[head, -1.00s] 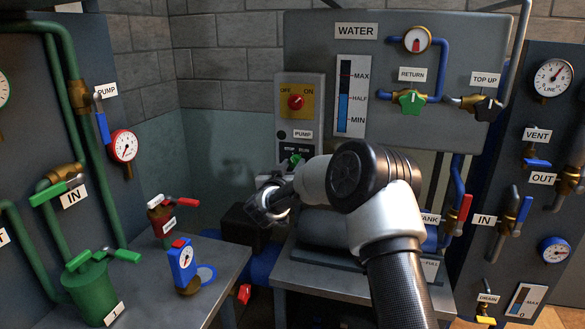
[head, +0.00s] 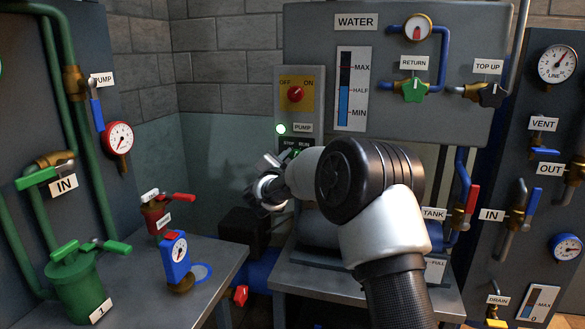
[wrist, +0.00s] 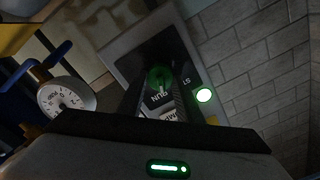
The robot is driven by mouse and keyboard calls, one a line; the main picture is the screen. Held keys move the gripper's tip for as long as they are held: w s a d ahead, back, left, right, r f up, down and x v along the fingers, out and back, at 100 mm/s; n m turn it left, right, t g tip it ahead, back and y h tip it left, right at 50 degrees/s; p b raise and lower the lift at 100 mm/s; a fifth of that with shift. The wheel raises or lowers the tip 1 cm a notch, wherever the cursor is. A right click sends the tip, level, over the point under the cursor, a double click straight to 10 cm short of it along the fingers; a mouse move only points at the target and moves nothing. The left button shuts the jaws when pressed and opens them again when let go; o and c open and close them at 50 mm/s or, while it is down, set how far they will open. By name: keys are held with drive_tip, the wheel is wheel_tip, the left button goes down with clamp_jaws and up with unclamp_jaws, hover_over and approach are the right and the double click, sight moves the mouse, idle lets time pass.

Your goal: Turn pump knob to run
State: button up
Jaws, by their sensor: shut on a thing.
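The pump knob (wrist: 158,77) is green and sits on the grey pump panel. In the wrist view it lies between the two dark fingers of my gripper (wrist: 157,92), which are shut on it. The RUN label (wrist: 160,97) and part of the STOP label (wrist: 186,80) show beside it. A round lamp (wrist: 204,95) is lit green; it also shows in the head view (head: 281,129), left of the PUMP label (head: 303,128). In the head view my gripper (head: 284,158) reaches the panel just under the STOP and RUN labels, and mostly hides the knob.
A red OFF/ON switch (head: 295,94) on a yellow plate is above. The WATER board (head: 450,120) with its gauge, green RETURN valve (head: 414,90) and black TOP UP valve stands at right. A steel bench (head: 205,265) with a blue meter (head: 176,259) is at left.

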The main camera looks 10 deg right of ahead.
drive_tip(key=shift+m+b, duration=0.6)
drive_tip(key=shift+m, duration=0.3)
drive_tip(key=o, duration=1)
drive_tip(key=shift+o, duration=0.2)
drive_tip(key=shift+s, duration=0.1)
drive_tip(key=p+v, duration=0.1)
drive_tip(key=v, duration=1.6)
drive_tip(key=shift+s+p, duration=0.15)
drive_tip(key=shift+p, duration=0.25)
